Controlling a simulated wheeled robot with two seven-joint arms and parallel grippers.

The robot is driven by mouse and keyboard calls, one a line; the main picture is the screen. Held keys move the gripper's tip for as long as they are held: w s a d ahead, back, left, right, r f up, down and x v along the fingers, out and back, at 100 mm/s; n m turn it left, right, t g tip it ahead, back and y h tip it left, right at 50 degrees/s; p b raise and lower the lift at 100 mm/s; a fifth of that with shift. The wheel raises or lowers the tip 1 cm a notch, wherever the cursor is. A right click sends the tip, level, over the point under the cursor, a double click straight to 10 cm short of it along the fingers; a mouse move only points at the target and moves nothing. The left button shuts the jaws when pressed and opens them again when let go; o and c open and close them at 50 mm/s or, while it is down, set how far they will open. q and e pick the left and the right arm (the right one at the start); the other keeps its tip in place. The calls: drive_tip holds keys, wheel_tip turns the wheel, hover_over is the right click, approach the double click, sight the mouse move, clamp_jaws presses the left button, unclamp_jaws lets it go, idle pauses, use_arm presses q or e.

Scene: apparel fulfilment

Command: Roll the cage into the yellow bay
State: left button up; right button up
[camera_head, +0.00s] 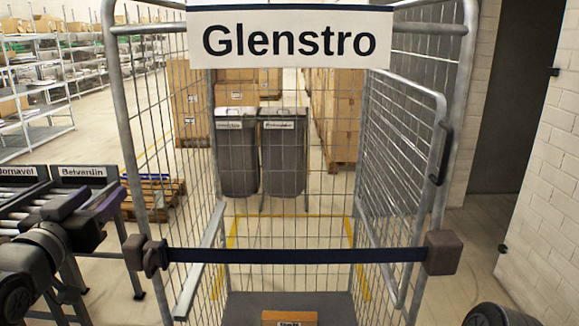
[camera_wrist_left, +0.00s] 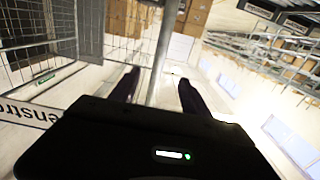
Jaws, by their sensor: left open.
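The cage (camera_head: 118,120) is a grey wire roll cage in front of me, with a "Glenstro" sign (camera_head: 290,38) at its top and a dark blue strap (camera_head: 300,255) across its near side. A cardboard box (camera_head: 290,318) sits low inside it. The yellow bay (camera_head: 290,215) is outlined on the floor beyond the cage, seen through the mesh. My left gripper (camera_head: 90,207) is open, left of the cage's near left post. In the left wrist view, a post (camera_wrist_left: 161,55) shows between the open fingers (camera_wrist_left: 158,90); contact cannot be told. My right gripper is not in view.
Two dark grey bins (camera_head: 284,155) stand past the bay, with stacked cartons (camera_head: 340,110) behind. A pallet (camera_head: 155,195) and roller lanes (camera_head: 85,176) are at the left. A white brick wall (camera_head: 545,200) and dark doorway (camera_head: 507,110) are at the right.

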sight(129, 170)
use_arm(q)
drive_tip(key=w+p, duration=0.2)
drive_tip(key=w, duration=0.4)
drive_tip(key=shift+w, duration=0.3)
drive_tip(key=w+b, duration=0.1)
drive_tip(key=w, duration=0.3)
drive_tip(key=shift+f, duration=0.1)
drive_tip(key=shift+w, duration=0.95)
clamp_jaws()
idle(0.3)
